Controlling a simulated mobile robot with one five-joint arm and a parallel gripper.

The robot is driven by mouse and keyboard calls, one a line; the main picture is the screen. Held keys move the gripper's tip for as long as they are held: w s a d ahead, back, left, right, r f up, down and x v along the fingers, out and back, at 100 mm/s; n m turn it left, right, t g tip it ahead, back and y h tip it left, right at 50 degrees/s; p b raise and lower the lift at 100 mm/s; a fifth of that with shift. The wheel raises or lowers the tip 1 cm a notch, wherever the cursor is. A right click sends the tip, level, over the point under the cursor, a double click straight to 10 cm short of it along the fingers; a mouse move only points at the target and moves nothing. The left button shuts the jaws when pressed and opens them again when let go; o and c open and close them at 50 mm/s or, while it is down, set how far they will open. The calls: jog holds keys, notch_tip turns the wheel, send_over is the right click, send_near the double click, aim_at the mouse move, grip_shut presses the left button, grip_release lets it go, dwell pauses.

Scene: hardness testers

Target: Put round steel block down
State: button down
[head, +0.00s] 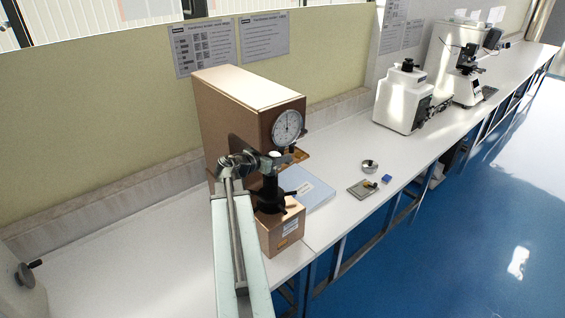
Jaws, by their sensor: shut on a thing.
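My gripper (266,160) is at the brown hardness tester (235,108), just under its dial and indenter and over the dark anvil post (271,188). Its jaws are shut on a small pale disc, which looks like the round steel block (274,154). The block is at the top of the post; I cannot tell whether it rests on it or is held just above. The jaws hide part of the block.
A blue-white folder (308,189) lies right of the tester. A round metal dish (370,166), a small grey plate (362,189) and a blue box (387,179) lie farther right. A white machine (402,98) and a microscope (467,80) stand beyond.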

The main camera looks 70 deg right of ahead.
jog(key=f, duration=0.1)
jog(key=f+b, duration=0.2)
jog(key=shift+w+a+f, duration=0.2)
jog(key=shift+w+a, duration=0.2)
jog(key=c, duration=0.6)
grip_release()
jog(key=shift+d, duration=0.1)
